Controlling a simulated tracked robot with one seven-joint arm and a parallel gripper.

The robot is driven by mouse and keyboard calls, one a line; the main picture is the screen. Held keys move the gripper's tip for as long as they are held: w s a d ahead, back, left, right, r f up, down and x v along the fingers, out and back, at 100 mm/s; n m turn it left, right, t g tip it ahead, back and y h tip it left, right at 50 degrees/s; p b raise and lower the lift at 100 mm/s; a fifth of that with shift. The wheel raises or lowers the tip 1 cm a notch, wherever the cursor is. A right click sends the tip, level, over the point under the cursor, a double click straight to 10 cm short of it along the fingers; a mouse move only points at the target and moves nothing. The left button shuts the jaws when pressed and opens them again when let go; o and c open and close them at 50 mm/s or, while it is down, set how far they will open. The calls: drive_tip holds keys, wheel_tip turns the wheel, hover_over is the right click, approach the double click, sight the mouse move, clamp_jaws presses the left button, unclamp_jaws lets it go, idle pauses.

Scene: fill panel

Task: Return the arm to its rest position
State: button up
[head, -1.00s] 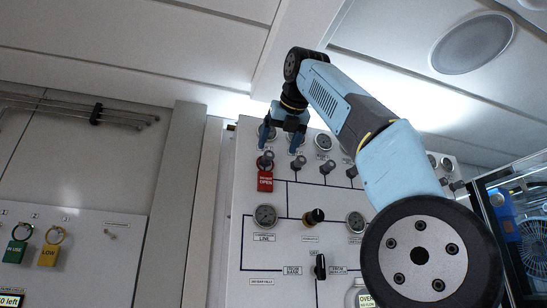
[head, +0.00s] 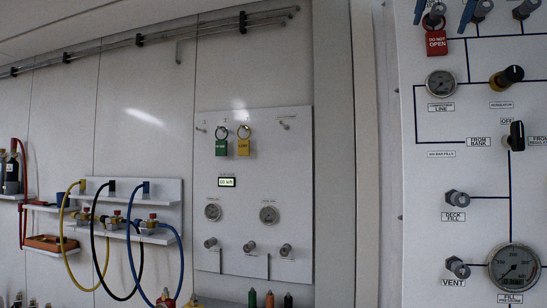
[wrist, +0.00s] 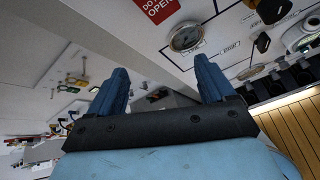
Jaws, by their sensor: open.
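My gripper (head: 445,14) shows only as two blue fingertips at the top right edge of the head view, in front of the fill panel (head: 425,240). In the wrist view my gripper (wrist: 162,78) is open, with its two blue fingers wide apart and nothing between them. The red "do not open" tag (head: 436,43) hangs under a knob close to the fingertips in the head view. It also shows at the top of the wrist view (wrist: 158,6), beyond the fingers. The rest of my arm is out of the head view.
The fill panel carries a line gauge (head: 441,84), a black and yellow regulator knob (head: 507,76), a black selector (head: 516,136) and a larger fill gauge (head: 514,266). To the left are a second panel (head: 290,190) with green and yellow tags, and shelves with coloured hoses (head: 168,185).

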drive_tip(key=a+f+m+g+y, duration=0.15)
drive_tip(key=f+m, duration=0.25)
drive_tip(key=f, duration=0.4)
drive_tip(key=a+f+m+g, duration=0.1)
drive_tip(key=a+f+m, duration=0.25)
drive_tip(key=f, duration=0.55)
drive_tip(key=a+f+m+g, duration=0.1)
drive_tip(key=f+m, duration=0.4)
drive_tip(key=f, duration=0.3)
drive_tip(key=s+a+f+m+g, duration=0.1)
drive_tip(key=f+m, duration=0.4)
drive_tip(key=f, duration=0.6)
drive_tip(key=s+a+f+m, duration=0.2)
drive_tip(key=s+f+m, duration=0.3)
drive_tip(key=f, duration=0.6)
drive_tip(key=s+a+f+m+g, duration=0.1)
drive_tip(key=f+m, duration=0.4)
drive_tip(key=f, duration=0.6)
drive_tip(key=shift+s+a+f+m+g+y, duration=0.2)
drive_tip(key=shift+s+a+m+g+y, duration=0.2)
drive_tip(key=shift+s+a, duration=0.55)
drive_tip(key=shift+s+d, duration=0.15)
